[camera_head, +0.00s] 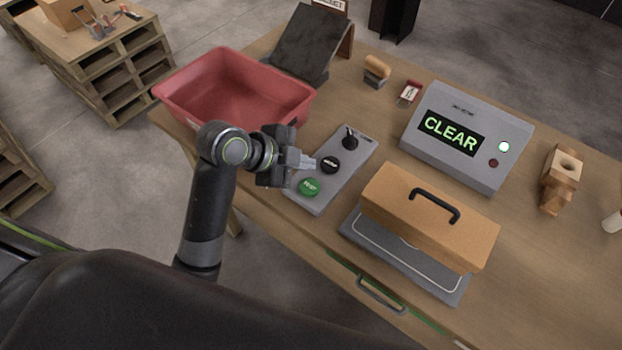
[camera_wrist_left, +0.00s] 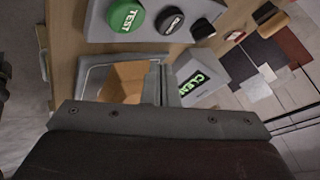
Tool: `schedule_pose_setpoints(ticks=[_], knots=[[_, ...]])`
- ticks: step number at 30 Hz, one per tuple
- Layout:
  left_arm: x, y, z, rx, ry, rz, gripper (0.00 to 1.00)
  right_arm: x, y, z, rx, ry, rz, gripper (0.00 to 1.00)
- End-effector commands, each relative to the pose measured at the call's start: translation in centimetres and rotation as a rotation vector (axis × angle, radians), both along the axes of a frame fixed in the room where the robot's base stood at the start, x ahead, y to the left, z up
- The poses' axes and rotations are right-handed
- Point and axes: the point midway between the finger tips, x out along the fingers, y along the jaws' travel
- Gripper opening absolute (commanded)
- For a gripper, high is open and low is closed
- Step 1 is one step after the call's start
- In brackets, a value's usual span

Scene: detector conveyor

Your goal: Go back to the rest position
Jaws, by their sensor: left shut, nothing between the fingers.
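My left gripper (camera_head: 304,162) is shut and empty. It hangs over the left end of the grey button panel (camera_head: 326,178), close to the black button (camera_head: 330,165) and the green button (camera_head: 309,187). In the left wrist view its closed fingers (camera_wrist_left: 162,84) point toward the table, and the green TEST button (camera_wrist_left: 126,14) shows at the top. My right gripper is in neither view.
A tan case (camera_head: 428,215) with a black handle sits on a grey pad (camera_head: 352,226). Behind it a grey detector box (camera_head: 468,137) reads CLEAR. A red bin (camera_head: 183,82) stands left on the wooden table. A pallet stack (camera_head: 122,84) is farther left.

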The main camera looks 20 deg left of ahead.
Motion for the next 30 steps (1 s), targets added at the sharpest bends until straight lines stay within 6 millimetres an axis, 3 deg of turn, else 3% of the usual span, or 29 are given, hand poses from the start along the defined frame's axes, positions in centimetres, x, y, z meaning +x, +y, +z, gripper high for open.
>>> schedule_pose_setpoints(ticks=[8, 13, 17, 21, 30], knots=[[-0.1, 0.1, -0.1, 0.000, 0.004, 0.005, 0.00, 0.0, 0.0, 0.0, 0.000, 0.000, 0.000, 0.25], [-1.9, 1.8, -2.3, -0.020, 0.099, 0.152, 0.00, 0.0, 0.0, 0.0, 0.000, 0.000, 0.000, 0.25], [-5.7, 5.0, -5.7, -0.053, 0.251, 0.430, 0.00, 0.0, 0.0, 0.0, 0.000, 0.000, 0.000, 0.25], [-10.8, 8.8, -8.7, -0.085, 0.391, 0.780, 0.00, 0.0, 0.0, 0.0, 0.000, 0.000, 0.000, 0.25], [-19.9, 14.4, -11.1, -0.132, 0.505, 1.348, 0.00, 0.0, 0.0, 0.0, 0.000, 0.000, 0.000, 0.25]])
